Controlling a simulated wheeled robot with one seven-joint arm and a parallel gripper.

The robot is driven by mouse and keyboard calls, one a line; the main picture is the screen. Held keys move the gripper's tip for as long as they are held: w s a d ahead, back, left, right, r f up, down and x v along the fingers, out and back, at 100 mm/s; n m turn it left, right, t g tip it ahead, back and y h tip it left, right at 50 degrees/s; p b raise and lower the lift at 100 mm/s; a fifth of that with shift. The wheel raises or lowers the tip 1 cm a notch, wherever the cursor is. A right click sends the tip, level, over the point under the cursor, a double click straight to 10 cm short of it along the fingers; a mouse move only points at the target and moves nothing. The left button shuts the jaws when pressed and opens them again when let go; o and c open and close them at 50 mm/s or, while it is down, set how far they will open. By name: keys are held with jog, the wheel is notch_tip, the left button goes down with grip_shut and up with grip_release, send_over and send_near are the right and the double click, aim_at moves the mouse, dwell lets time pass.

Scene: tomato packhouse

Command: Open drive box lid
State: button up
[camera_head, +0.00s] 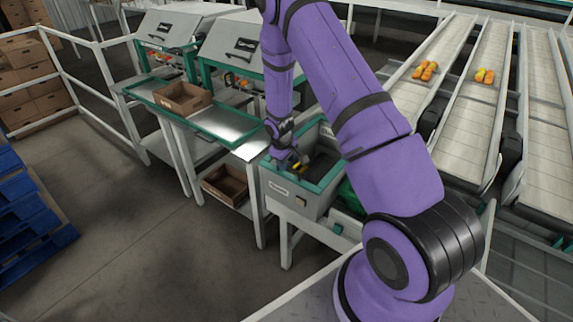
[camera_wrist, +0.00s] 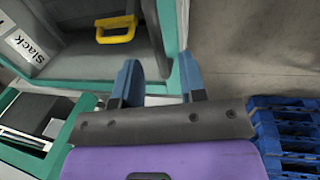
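The drive box (camera_head: 295,199) is a grey box with a teal rim, on a white frame below my arm in the head view. My gripper (camera_head: 287,160) points down at its near left part. In the wrist view my gripper (camera_wrist: 160,62) has two blue fingers spread apart with nothing held. The box's teal rim (camera_wrist: 183,22) shows between and beyond them; contact cannot be told. A yellow handle (camera_wrist: 116,29) lies in the grey recess, left of the fingers. A "Slack" label (camera_wrist: 24,45) is farther left. I cannot make out a separate lid; my arm hides part of the box.
A sorting table (camera_head: 236,124) with a cardboard box (camera_head: 183,98) stands left of the drive box. Another cardboard box (camera_head: 226,184) is on its lower shelf. Conveyor lanes (camera_head: 470,110) run on the right. Blue pallets (camera_head: 25,215) stand left; the floor between is clear.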

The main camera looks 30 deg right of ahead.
jog(key=shift+w+d+f, duration=0.1)
jog(key=shift+d+f, duration=0.1)
jog(key=shift+f, duration=0.7)
grip_shut()
jog(key=shift+r, duration=0.1)
